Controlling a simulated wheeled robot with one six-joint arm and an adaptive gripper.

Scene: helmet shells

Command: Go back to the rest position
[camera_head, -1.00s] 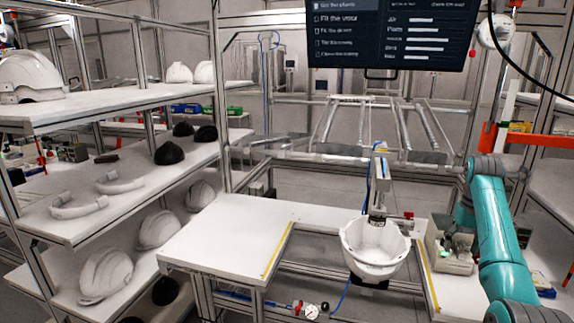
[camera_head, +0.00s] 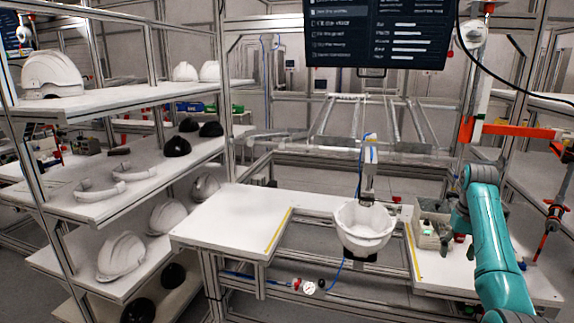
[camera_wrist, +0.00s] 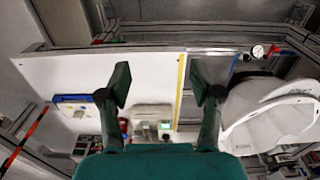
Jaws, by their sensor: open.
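My gripper (camera_wrist: 160,88) is open in the wrist view, its two dark fingers spread apart with nothing between them. It hangs over the white worktable (camera_wrist: 75,75), which lies below. In the head view my teal arm stands at the right, and I cannot make out the fingers there. A white helmet shell (camera_head: 362,232) sits open side up in the fixture at the middle of the table gap. The shell also shows at the right of the wrist view (camera_wrist: 265,120), apart from the fingers.
A grey bin (camera_head: 430,232) with small parts stands on the table beside my arm. A rack (camera_head: 150,95) at the left holds white helmets, black parts and visor-like bands. A red-orange bar (camera_head: 515,132) and a screen (camera_head: 375,35) are at the back.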

